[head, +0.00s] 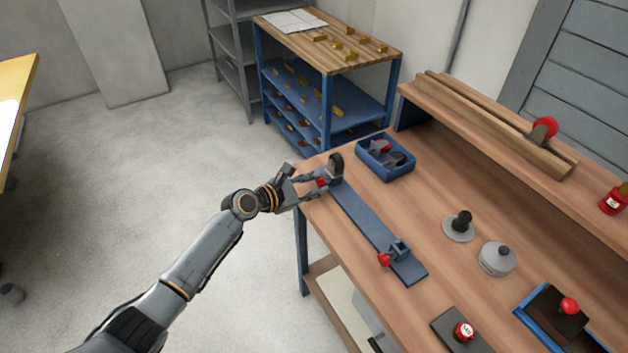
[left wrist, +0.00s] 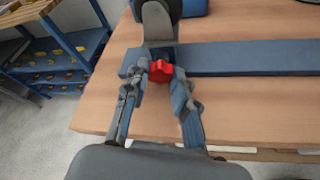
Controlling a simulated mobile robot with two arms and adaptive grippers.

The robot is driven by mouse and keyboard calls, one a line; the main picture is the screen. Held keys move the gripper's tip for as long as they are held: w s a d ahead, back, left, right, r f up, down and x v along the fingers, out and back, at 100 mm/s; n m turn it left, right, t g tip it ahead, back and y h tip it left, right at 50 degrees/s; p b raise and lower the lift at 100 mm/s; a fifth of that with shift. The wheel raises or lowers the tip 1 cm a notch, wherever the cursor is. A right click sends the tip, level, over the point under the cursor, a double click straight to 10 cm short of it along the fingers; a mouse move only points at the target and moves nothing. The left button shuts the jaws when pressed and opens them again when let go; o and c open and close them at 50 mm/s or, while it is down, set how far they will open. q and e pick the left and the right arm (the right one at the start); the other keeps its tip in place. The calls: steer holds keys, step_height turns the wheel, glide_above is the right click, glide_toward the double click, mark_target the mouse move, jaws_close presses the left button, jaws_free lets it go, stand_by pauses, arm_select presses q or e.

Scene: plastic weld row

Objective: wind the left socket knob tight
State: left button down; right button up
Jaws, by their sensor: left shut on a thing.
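The left socket knob (left wrist: 160,71) is red and lobed, on a dark grey socket at the far left end of a blue-grey bar (head: 368,222) lying on the bench. My left gripper (head: 319,186) is at this knob, its fingers on either side of it. In the left wrist view my left gripper (left wrist: 163,82) is shut on the knob. A second red knob (head: 384,259) sits on the socket at the near right end of the bar. My right gripper is not in view.
A blue bin (head: 371,170) with parts stands behind the bar on the wooden bench (head: 430,180). A blue shelf cart (head: 330,95) stands behind.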

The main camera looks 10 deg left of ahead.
arm_select(q)
steer(key=shift+m+t, duration=0.3)
stand_by(0.4)
steer(key=c, duration=1.1)
jaws_free()
